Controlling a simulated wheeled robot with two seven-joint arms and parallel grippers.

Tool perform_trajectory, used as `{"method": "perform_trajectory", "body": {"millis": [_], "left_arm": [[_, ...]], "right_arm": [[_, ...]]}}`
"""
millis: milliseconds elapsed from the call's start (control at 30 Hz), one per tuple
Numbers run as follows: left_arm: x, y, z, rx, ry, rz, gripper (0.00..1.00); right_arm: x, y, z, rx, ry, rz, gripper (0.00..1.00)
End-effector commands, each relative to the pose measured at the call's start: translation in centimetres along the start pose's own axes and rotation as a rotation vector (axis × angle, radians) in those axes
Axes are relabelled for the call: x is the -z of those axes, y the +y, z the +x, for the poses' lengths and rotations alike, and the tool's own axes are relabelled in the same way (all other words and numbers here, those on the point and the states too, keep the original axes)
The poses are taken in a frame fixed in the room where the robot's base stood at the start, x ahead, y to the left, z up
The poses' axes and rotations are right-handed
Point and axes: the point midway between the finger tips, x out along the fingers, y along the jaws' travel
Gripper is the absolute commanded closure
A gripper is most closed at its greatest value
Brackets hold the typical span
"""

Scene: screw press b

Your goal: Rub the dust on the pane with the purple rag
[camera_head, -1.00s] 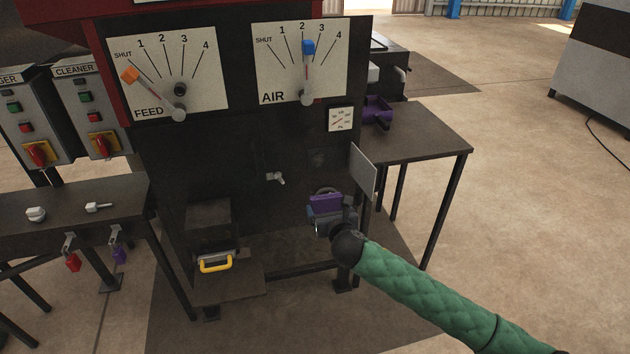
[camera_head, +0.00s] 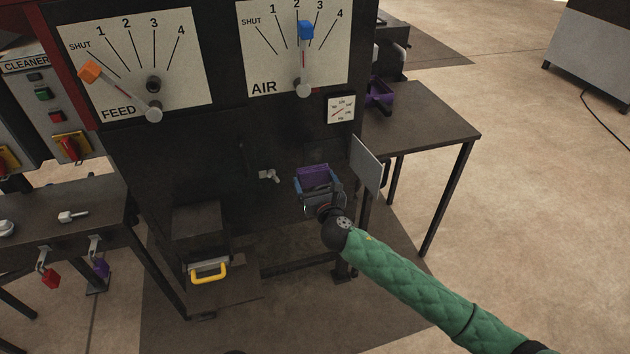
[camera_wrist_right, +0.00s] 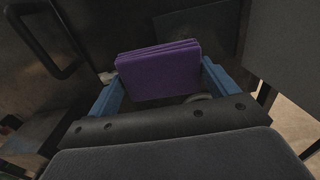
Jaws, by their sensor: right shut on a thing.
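The purple rag (camera_head: 313,175) is a folded block between the blue fingers of my right gripper (camera_head: 318,184), in front of the dark machine front, right of a small pale tap. The right wrist view shows the rag (camera_wrist_right: 158,70) upright, with my right gripper (camera_wrist_right: 160,84) shut on it. A dark, faintly outlined square panel (camera_wrist_right: 215,30) behind the rag may be the pane; I cannot tell its dust. In the head view that spot is mostly covered by rag and gripper. Whether the rag touches the panel cannot be told. My left gripper is not in view.
A grey flap (camera_head: 367,163) stands out just right of my gripper. A side table (camera_head: 425,132) bears a purple holder (camera_head: 380,93). A drawer with a yellow handle (camera_head: 209,273) is at lower left. FEED (camera_head: 135,65) and AIR (camera_head: 293,45) dials are above.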

Motion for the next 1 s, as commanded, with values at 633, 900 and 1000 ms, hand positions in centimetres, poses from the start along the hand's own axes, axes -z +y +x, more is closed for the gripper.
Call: {"method": "perform_trajectory", "body": {"millis": [633,900,1000], "left_arm": [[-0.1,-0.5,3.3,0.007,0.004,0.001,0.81],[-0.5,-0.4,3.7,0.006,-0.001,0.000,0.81],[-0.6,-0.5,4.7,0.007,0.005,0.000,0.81]], "right_arm": [[-0.3,0.0,4.7,0.003,-0.006,-0.002,0.40],[-0.3,-0.8,6.9,0.004,-0.004,-0.002,0.40],[-0.3,-1.9,6.8,0.003,-0.004,-0.004,0.40]]}}
